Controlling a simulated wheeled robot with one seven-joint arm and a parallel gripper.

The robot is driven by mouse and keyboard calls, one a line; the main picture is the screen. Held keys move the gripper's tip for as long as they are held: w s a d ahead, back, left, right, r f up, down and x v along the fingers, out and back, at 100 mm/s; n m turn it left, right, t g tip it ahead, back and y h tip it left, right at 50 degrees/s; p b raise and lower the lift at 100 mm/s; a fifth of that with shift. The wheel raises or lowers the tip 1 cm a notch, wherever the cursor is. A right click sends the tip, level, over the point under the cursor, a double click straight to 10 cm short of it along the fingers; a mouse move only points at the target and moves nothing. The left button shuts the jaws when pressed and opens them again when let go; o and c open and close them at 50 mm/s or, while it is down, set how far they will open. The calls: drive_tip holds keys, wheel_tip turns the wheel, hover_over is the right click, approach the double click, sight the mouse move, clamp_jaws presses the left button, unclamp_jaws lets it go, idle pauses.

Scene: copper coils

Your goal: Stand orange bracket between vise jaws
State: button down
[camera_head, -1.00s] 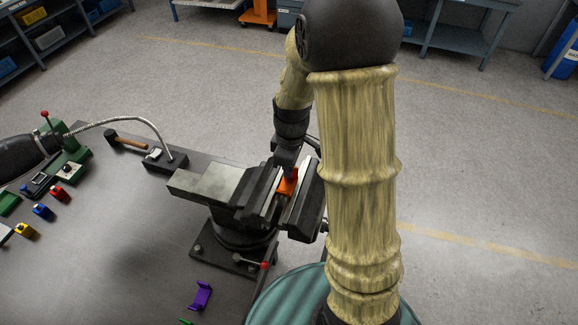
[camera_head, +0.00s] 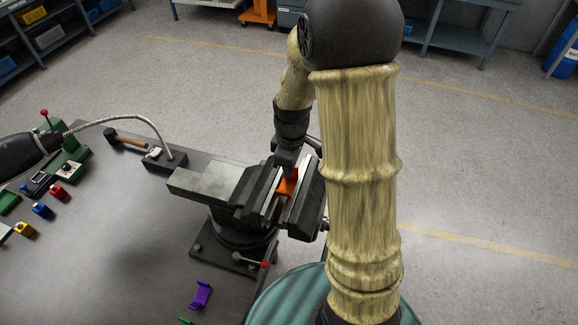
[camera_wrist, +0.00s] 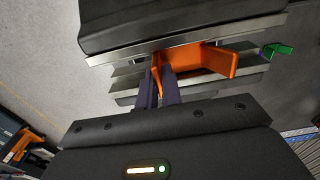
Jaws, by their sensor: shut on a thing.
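The orange bracket (camera_head: 287,185) is between the jaws of the dark grey vise (camera_head: 213,182) on the workbench. In the wrist view the orange bracket (camera_wrist: 205,62) lies along the gap between the vise's bright jaw plates (camera_wrist: 180,42), with one flange sticking out at the right. My gripper (camera_wrist: 159,92) is shut on the bracket's left flange, which shows as a thin orange strip between the fingers. In the head view my gripper (camera_head: 287,168) comes down from above, partly hiding the bracket. I cannot tell whether the bracket touches the vise bottom.
A purple bracket (camera_head: 201,294) lies on the workbench (camera_head: 130,240) near the front. A green piece (camera_wrist: 278,49) shows beyond the vise. A hammer (camera_head: 126,139), a gooseneck lamp base (camera_head: 165,160) and small coloured blocks stand at left. The vise handle (camera_head: 250,262) sticks out toward the front.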

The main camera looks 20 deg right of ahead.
drive_tip(key=c, duration=1.5)
unclamp_jaws()
drive_tip(key=shift+r+p, duration=3.35)
drive_tip(key=shift+r, duration=0.7)
